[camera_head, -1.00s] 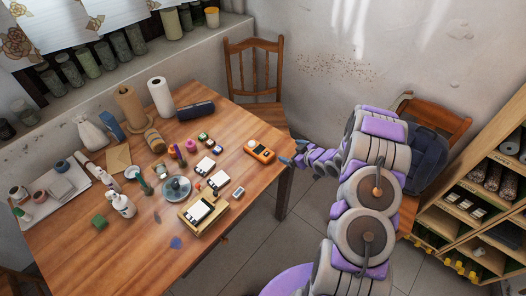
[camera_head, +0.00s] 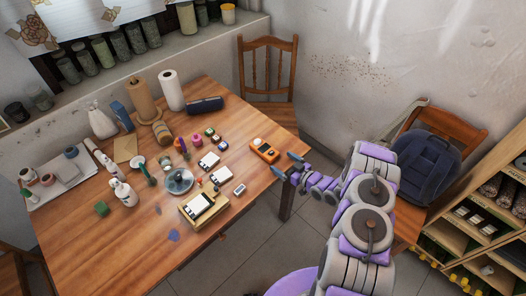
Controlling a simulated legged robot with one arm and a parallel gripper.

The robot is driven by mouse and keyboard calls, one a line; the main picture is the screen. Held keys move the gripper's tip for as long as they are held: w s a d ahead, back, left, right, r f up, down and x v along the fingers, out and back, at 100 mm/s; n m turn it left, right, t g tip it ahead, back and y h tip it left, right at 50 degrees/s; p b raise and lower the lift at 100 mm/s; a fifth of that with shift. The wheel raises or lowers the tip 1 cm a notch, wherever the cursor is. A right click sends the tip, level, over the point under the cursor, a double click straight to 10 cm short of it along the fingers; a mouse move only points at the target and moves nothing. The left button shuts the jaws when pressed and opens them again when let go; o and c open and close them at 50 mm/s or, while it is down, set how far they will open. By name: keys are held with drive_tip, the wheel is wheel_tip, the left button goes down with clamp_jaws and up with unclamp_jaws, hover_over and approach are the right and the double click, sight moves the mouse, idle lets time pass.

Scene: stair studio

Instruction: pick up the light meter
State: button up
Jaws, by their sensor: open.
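The light meter, which I take to be the orange handheld device (camera_head: 265,151) with a dark face and a pale round dome, lies near the right edge of the wooden table. My gripper (camera_head: 286,164) is just to the right of it and slightly lower in the picture, at the table's edge. Its two blue-grey fingers are spread apart, on the side of the device facing me. Nothing shows between them. They look apart from the device, though their height above the table is hard to judge.
A wooden chair (camera_head: 268,58) stands behind the table. Shelving (camera_head: 470,215) is at the right.

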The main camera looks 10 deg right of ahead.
sight(267, 150)
drive_tip(key=w, duration=0.1)
drive_tip(key=w+a, duration=0.1)
drive_tip(key=w+f, duration=0.1)
drive_tip(key=shift+w+a+b, duration=0.25)
drive_tip(key=shift+w+b, duration=0.1)
drive_tip(key=shift+w+a, duration=0.4)
drive_tip(key=shift+a, duration=0.15)
drive_tip(key=x, duration=0.2)
drive_tip(key=b+x, duration=0.1)
drive_tip(key=x, duration=0.1)
drive_tip(key=shift+a+r, duration=0.1)
drive_tip(key=shift+a, duration=0.3)
drive_tip(key=shift+w+b, duration=0.3)
drive_tip(key=shift+w, duration=0.15)
drive_tip(key=shift+c, duration=0.3)
drive_tip(key=shift+a, duration=0.15)
drive_tip(key=c, duration=1.2)
drive_tip(key=shift+o, duration=0.2)
